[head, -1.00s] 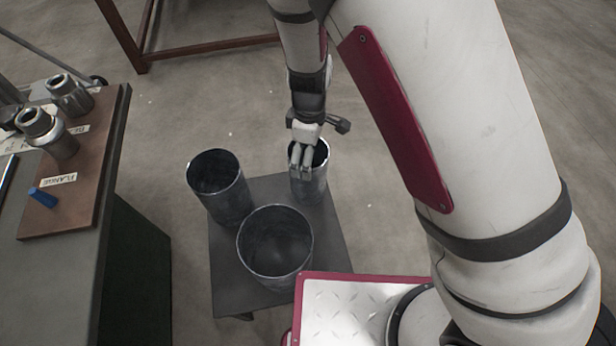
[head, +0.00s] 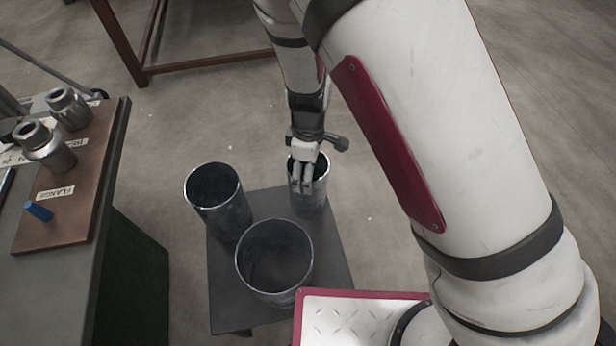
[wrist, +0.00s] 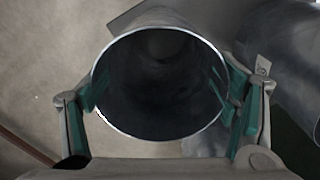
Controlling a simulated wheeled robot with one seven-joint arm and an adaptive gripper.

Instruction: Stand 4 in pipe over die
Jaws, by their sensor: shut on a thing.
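Three upright open dark metal pipes are grouped at a low dark stand (head: 335,260). The narrowest pipe (head: 309,203) is at the back right. A medium pipe (head: 222,214) is at the left, and the widest pipe (head: 273,277) is in front. My gripper (head: 301,187) is shut on the narrowest pipe at its rim. In the wrist view its green-padded fingers (wrist: 160,95) lie on either side of this pipe (wrist: 160,85), whose mouth faces the camera. I cannot tell whether its base touches the stand.
At the left, a bench (head: 60,290) bears a brown board (head: 85,185) with metal cylinders (head: 45,146), a blue peg (head: 38,211) and a FLANGE label (head: 55,192). A red-brown frame (head: 200,65) stands behind. Open floor (head: 390,260) lies right of the stand.

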